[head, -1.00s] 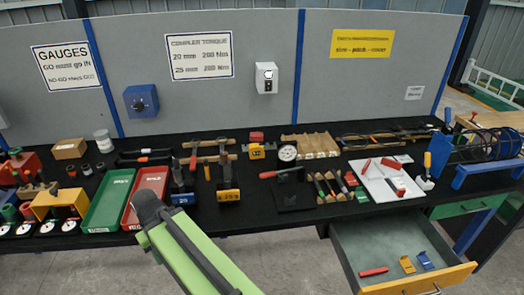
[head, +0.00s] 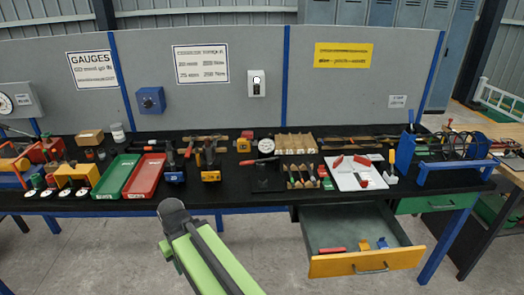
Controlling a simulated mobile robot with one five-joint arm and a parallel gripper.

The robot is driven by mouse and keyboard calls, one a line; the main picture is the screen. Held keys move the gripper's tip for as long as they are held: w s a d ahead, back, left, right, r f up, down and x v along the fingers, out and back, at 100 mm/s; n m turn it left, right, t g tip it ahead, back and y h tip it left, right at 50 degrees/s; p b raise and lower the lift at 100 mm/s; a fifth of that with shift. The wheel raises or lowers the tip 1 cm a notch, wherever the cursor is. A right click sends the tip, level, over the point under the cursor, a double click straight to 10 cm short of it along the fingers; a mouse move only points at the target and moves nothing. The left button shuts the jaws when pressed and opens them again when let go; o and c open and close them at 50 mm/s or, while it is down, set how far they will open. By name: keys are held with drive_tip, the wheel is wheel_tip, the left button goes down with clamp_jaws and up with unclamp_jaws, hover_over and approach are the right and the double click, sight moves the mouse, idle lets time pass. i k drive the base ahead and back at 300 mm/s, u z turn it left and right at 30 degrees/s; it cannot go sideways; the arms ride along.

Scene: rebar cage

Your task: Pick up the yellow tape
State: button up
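A small yellow block-like item with a dark round spot, which looks like the yellow tape (head: 243,144), sits towards the back of the black bench top (head: 230,184). It has a red item just behind it and a round dial gauge to its right. My green arm link with a dark rounded end reaches up from the bottom, in front of the bench and well short of the tape. My gripper's fingers do not show.
An open drawer (head: 366,264) with a yellow front juts out at the right, holding red, yellow and blue pieces. Green (head: 118,176) and red (head: 146,176) trays lie left of centre. Clamp-like tools (head: 210,165) stand near the front. Floor in front of the bench is clear.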

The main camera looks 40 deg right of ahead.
sight(243, 145)
drive_tip(key=u, duration=0.2)
drive_tip(key=i, duration=0.9)
drive_tip(key=z, duration=0.1)
